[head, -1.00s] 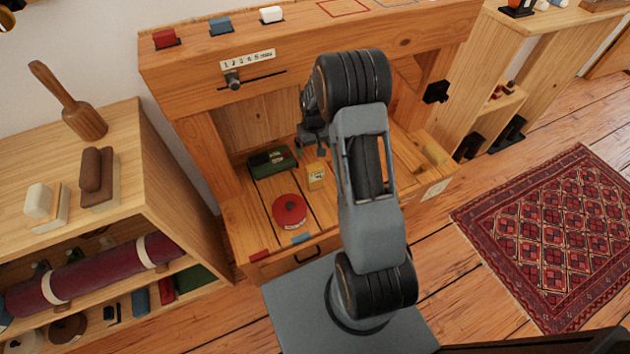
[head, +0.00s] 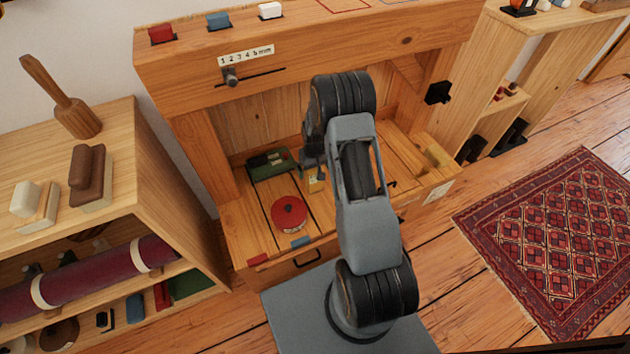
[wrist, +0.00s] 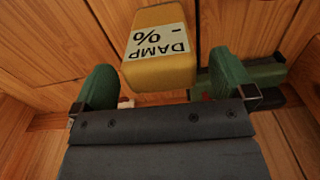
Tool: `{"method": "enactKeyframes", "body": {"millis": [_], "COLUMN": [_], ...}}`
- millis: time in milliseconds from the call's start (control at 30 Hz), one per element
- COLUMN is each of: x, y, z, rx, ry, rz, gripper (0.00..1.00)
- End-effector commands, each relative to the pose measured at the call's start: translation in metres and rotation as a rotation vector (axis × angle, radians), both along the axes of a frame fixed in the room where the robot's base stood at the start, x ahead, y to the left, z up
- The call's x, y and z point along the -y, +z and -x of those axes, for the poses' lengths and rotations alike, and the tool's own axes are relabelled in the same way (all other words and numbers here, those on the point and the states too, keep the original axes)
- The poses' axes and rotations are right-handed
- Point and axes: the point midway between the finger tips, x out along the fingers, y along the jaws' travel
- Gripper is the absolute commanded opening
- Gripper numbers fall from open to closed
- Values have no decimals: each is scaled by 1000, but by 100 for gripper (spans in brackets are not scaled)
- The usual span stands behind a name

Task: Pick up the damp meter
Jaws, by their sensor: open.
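The damp meter is a small yellow block with a white label reading "DAMP - %"; it stands on the wooden shelf of the bench. In the wrist view the damp meter (wrist: 160,68) is just beyond my fingertips, roughly between them. In the head view the damp meter (head: 316,185) is partly hidden by my gripper (head: 313,172). In the wrist view my gripper (wrist: 168,80) shows two green-padded fingers spread apart, with nothing held. I cannot tell the exact gap between the fingers and the block.
A green case (head: 269,163) lies left of the meter, close to my gripper. A red round tin (head: 289,213) sits in front of it. The bench's thick upper beam (head: 310,50) overhangs the shelf. A shelf unit with a mallet (head: 65,100) stands at left.

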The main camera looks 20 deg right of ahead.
Motion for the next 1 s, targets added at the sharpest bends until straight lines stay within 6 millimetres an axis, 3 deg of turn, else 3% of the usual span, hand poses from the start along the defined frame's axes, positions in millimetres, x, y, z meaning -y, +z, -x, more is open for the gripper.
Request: {"method": "enactKeyframes", "body": {"millis": [267,833,1000], "x": [0,0,0], "y": [-7,-7,-6], "z": [0,0,0], "rx": [2,1,2], "ry": [0,0,0], "rz": [0,0,0], "gripper": [100,46,46]}}
